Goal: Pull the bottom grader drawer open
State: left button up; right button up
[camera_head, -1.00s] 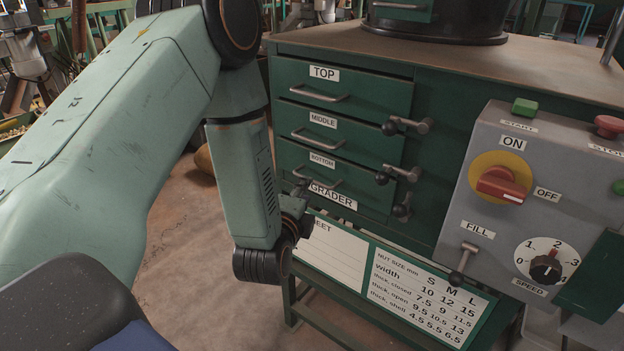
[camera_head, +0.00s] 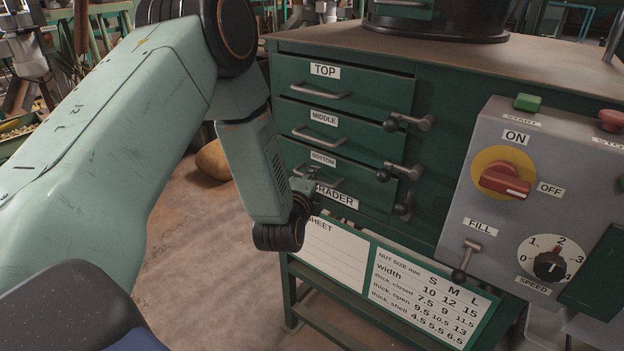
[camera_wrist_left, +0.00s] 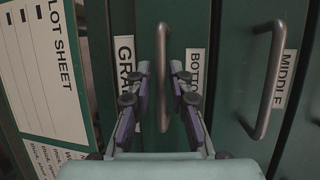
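The bottom grader drawer (camera_head: 357,181) is the lowest of the green drawers, under the BOTTOM label (camera_head: 323,159), and looks shut. Its metal bar handle is mostly hidden behind my gripper in the head view. In the left wrist view the handle (camera_wrist_left: 162,78) stands upright in the picture, between the fingers. My left gripper (camera_wrist_left: 160,86) is open, with one finger on each side of the handle and a visible gap on both sides. In the head view the gripper (camera_head: 304,184) is at the drawer front, partly hidden by my wrist. My right gripper is not in view.
The middle drawer handle (camera_wrist_left: 265,80) is beside the right finger in the wrist view. Ball-ended levers (camera_head: 403,171) stick out right of the drawers. A grey control box (camera_head: 545,200) stands at right. A sheet board (camera_head: 390,280) slopes below the drawers.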

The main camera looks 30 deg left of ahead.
pick_arm(q)
jog(key=shift+d, duration=0.1)
grip_shut()
jog(key=shift+s, duration=0.1)
dwell(0.5)
